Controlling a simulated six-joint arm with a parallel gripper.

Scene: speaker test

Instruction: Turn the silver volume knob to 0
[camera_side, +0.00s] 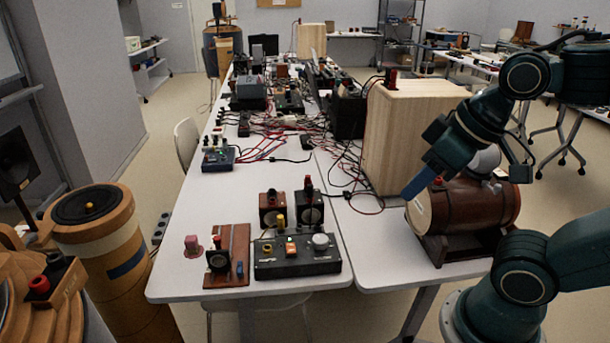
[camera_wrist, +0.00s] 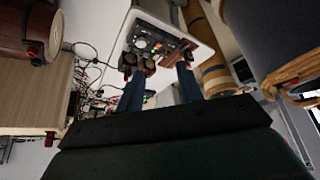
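The silver volume knob (camera_side: 320,241) stands on the right part of the top of a black control box (camera_side: 297,265), near the front edge of the white table. My gripper (camera_side: 408,194) is in the air to the right of and above the box, well apart from the knob. In the wrist view my gripper's two blue fingers (camera_wrist: 160,82) are spread with nothing between them. The control box (camera_wrist: 150,32) shows small beyond them; the knob's setting is too small to read.
Two small speakers (camera_side: 272,209) stand just behind the box. A brown board with a small speaker (camera_side: 218,260) lies left of it. A wooden barrel (camera_side: 465,213) and a tall wooden box (camera_side: 412,135) stand near my gripper. Cables (camera_side: 290,140) clutter the table farther back.

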